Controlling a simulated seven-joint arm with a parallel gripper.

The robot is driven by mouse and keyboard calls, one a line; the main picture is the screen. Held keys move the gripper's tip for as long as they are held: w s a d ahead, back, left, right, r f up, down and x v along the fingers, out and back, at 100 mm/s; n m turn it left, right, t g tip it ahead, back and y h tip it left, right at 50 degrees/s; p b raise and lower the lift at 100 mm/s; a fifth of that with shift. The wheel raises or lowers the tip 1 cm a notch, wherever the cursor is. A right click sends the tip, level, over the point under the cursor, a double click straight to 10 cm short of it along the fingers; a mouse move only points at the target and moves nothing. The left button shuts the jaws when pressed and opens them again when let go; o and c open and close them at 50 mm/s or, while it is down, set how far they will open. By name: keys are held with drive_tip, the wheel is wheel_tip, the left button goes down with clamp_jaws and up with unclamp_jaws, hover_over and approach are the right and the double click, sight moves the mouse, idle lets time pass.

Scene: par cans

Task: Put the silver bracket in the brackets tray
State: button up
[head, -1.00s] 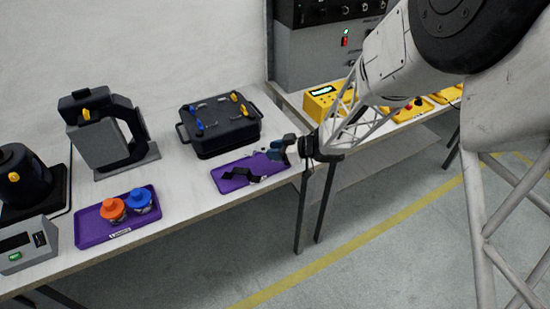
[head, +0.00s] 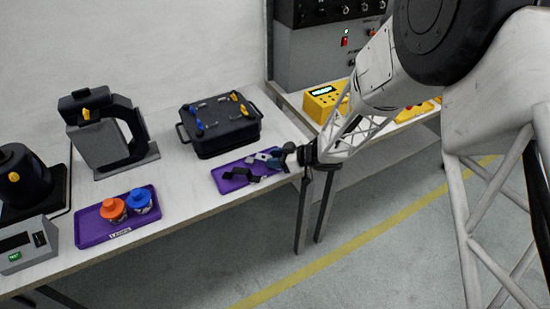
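The purple brackets tray (head: 222,185) lies near the right end of the white table. A black bracket (head: 238,174) lies in it. A small light-grey piece, which looks like the silver bracket (head: 261,157), is over or on the tray's back right part, right at my gripper's fingertips. My gripper (head: 273,158) reaches in from the right, low over the tray's right end. The fingers are small and partly hidden, so I cannot tell whether they are closed on the silver piece or whether it touches the tray.
A black lidded case (head: 220,125) stands just behind the tray. A second purple tray (head: 88,232) at left holds an orange and a blue capped can. A black clamp-like fixture (head: 110,135) and a grey box (head: 25,245) stand further left. White tabletop is clear between the trays.

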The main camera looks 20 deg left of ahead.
drive_tip(key=o, duration=0.3)
drive_tip(key=shift+r, duration=0.2)
drive_tip(key=v, duration=1.2)
idle(1.0)
